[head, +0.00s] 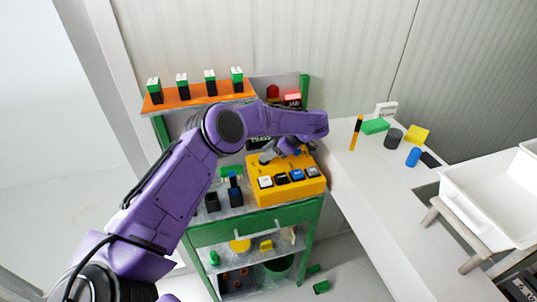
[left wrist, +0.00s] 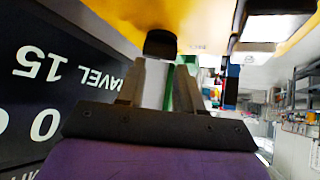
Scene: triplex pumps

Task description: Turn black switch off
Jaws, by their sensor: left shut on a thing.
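A yellow box (head: 290,193) on the green bench carries a row of square switches: white (head: 265,182), black (head: 281,178) and blue (head: 297,174). My left gripper (head: 268,157) is over the back of this box, behind the row, partly hidden by its own arm. In the left wrist view, the fingers of my left gripper (left wrist: 158,80) are shut on a black knob (left wrist: 160,43) by the yellow surface (left wrist: 110,20). The knob's base is hidden. A white switch (left wrist: 265,28) shows at the upper right there. My right gripper is out of view.
A dark panel with "TRAVEL 15" lettering (left wrist: 40,70) stands close to the left gripper. An orange shelf (head: 200,96) holds several green-and-black items. The white counter (head: 375,190) at right has coloured blocks and a white tub (head: 490,190).

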